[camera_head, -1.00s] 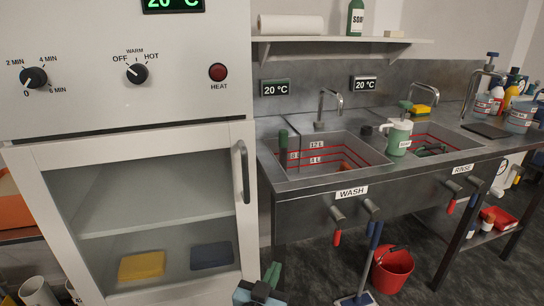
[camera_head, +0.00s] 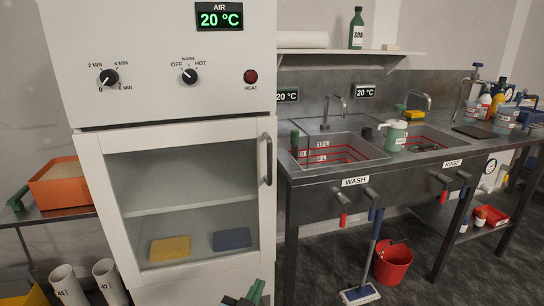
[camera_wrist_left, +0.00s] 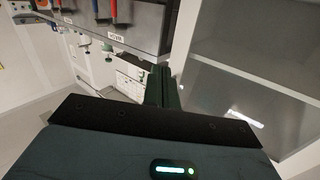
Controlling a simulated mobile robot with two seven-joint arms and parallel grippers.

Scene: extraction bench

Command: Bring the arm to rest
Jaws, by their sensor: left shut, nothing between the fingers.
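My left gripper (camera_head: 256,291) shows only as dark green fingertips at the bottom edge of the head view, in front of the lower right corner of the white cabinet (camera_head: 120,195). In the left wrist view its fingers (camera_wrist_left: 162,85) are together with nothing between them. They appear clear of the cabinet and the sink bench. The rest of the left arm is out of the head view. My right gripper is not in view.
The cabinet's glass door (camera_head: 190,130) is shut, with a yellow block (camera_head: 170,248) and a blue block (camera_head: 232,239) behind it. The sink bench (camera_head: 400,172) stands to the right. A red bucket (camera_head: 393,266) and a mop (camera_head: 372,250) stand below it.

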